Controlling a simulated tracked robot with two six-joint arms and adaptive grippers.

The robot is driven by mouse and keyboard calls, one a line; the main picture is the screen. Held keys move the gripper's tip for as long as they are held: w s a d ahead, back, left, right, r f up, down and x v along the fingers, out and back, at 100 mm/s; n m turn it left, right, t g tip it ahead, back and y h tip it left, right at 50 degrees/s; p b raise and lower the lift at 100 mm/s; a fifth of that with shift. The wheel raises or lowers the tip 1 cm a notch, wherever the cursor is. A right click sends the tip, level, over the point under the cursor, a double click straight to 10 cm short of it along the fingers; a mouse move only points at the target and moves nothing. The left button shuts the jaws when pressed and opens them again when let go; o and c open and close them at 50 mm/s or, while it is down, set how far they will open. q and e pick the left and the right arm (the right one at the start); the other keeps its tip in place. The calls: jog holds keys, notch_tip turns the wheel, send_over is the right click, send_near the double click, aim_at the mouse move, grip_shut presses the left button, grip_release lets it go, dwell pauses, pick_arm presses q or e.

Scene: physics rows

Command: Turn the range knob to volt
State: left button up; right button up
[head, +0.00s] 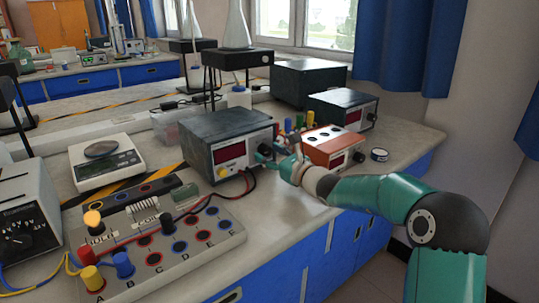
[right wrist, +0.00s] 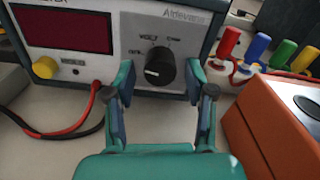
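The meter (head: 205,150) is a dark-topped box with a pale front, a dark red display (right wrist: 65,28) and a black range knob (right wrist: 160,67). The right wrist view shows the knob close up, with labels above and left of it; one reads like "VOLT". The knob's white mark points to the left, toward a label that looks like "OFF". My right gripper (head: 270,157) is at the right part of the meter's front. In the right wrist view its two fingers (right wrist: 161,88) are apart, one on each side of the knob, with gaps to it. My left gripper is out of view.
Red and black leads (right wrist: 75,128) hang from the meter at the left. An orange-topped box (head: 332,146) and coloured plugs (right wrist: 258,50) stand close right of my gripper. A grey circuit board (head: 200,245) lies in front, a scale (head: 105,160) at left.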

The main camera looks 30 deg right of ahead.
grip_shut()
jog(key=m+p, duration=0.1)
jog(key=m, duration=0.3)
jog(key=shift+r+m, duration=0.1)
jog(key=shift+m, duration=0.3)
jog(key=m+p, duration=0.2)
jog(key=m, duration=0.2)
jog(key=shift+m, duration=0.4)
jog(key=shift+d, duration=0.1)
jog(key=shift+o, duration=1.4)
grip_release()
